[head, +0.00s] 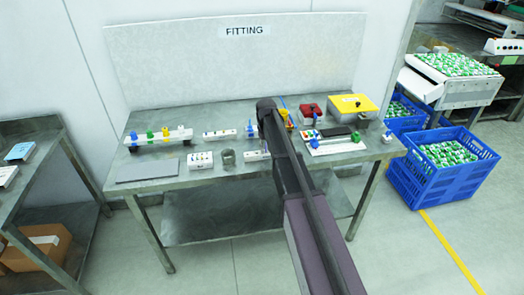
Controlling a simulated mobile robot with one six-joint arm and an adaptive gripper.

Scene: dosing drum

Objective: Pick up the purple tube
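I cannot make out a purple tube in the head view; the small items on the table are too small to tell apart. A small white rack (199,161) holding little coloured pieces stands near the table's front. Another white block with small pieces (219,135) stands behind it. A third small rack (256,156) is partly covered by my arm. My arm reaches from the bottom edge up over the middle of the table and hides part of it. My gripper is not visible.
The grey table (180,113) also bears a white rail with coloured knobs (157,137), a grey plate (148,170), a dark cup (228,157), a red box (311,110), a yellow box (353,103) and a white tray (335,148). Blue crates (428,185) stand at right.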

